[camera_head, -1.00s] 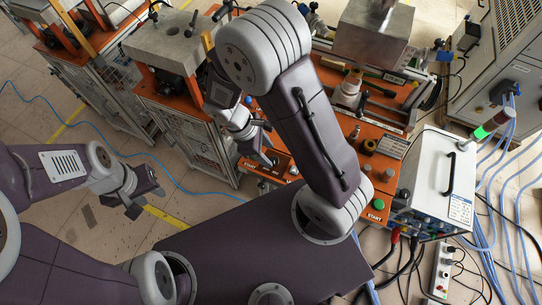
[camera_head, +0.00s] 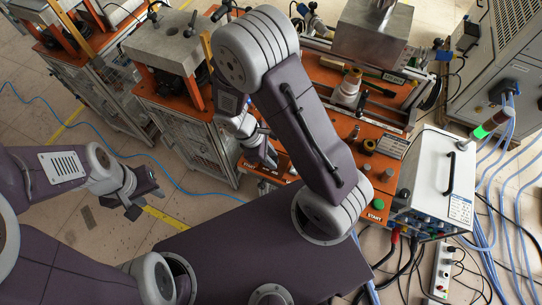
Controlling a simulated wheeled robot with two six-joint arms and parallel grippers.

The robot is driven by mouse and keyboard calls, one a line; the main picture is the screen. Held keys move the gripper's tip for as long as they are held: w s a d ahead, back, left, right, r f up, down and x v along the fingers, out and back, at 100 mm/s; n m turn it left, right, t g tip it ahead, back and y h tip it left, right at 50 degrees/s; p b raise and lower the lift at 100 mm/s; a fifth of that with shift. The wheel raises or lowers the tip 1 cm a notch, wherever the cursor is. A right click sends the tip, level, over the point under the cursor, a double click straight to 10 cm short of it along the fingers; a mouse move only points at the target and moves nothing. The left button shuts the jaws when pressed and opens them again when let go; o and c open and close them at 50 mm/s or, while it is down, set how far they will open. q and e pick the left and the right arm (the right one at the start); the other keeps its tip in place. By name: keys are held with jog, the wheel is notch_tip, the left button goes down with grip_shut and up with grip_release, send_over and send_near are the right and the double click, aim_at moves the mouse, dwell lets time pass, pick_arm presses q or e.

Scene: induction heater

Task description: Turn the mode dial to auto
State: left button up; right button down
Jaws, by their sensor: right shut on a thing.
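The orange control panel (camera_head: 381,189) of the induction heater runs along the machine's front edge. My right gripper (camera_head: 271,163) reaches down to the panel's left end and is shut on a small control there, which I take to be the mode dial. The gripper's fingers hide that dial, so its pointer and markings cannot be read. My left gripper (camera_head: 143,203) is open and empty, held over the floor at the left, well away from the panel.
A green start button (camera_head: 377,204) and dark knobs sit at the panel's right end. A white box with a black handle (camera_head: 434,178) stands to the right. A metal press block (camera_head: 165,45) stands behind my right gripper. Blue cables cross the floor.

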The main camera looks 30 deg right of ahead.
jog(key=shift+r, duration=0.1)
jog(key=shift+w+r+m+g+p, duration=0.1)
jog(key=shift+m+g+p, duration=0.3)
jog(key=shift+m+p, duration=0.5)
jog(key=m+y, duration=0.1)
jog(key=m, duration=0.2)
jog(key=shift+w+d+g+p, duration=0.1)
jog(key=shift+d+g+p, duration=0.05)
jog(key=shift+g+p, duration=0.2)
jog(key=m, duration=0.1)
jog(key=m+y+p, duration=0.1)
jog(key=m, duration=0.1)
jog(key=shift+d+m+g+y, duration=0.1)
jog(key=shift+m+g+y, duration=0.15)
jog(key=shift+m+y, duration=0.05)
jog(key=shift+w+d+m+y+p, duration=0.1)
jog(key=shift+m+y+p, duration=0.4)
jog(key=shift+m, duration=1)
jog(key=c, duration=1.1)
grip_release()
